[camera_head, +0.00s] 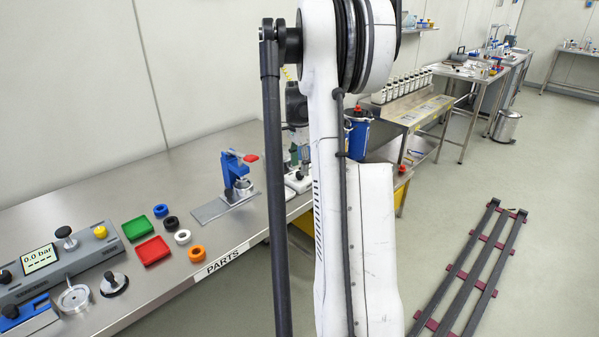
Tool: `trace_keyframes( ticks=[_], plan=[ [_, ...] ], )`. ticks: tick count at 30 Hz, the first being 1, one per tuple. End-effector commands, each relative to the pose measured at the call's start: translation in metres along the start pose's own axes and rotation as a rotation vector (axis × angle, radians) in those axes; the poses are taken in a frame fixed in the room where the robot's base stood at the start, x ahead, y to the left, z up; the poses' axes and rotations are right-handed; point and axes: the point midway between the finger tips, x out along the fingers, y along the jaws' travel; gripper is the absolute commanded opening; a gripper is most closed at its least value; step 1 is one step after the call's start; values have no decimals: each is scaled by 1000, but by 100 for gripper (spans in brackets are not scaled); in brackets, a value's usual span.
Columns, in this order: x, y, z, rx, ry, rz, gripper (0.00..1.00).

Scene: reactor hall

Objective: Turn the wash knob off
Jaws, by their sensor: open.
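A grey console (70,262) stands on the steel bench at the left, with a display (39,259) reading 0.0 bar. On it I see a black knob (65,234) on a round base and a yellow knob (100,232). Another dark knob (5,276) shows at the left picture edge. I cannot tell which of these is the wash knob, or read any setting. My white arm (345,170) fills the middle of the picture and hides part of the bench behind it. My gripper is out of view.
Green (138,227) and red (152,250) trays and several coloured rings lie right of the console. A blue press (234,172) stands farther back. A metal dish (74,298) and a black-handled disc (114,285) sit in front. Floor rails (470,270) lie at the right.

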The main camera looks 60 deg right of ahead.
Motion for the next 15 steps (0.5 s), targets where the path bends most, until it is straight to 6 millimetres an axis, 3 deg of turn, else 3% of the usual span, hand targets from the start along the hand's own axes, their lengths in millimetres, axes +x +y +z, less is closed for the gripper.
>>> trace_keyframes(
  ticks=[6,15],
  plan=[
    [22,0,0,0,0,0,42],
    [27,0,0,0,0,0,42]
  ],
)
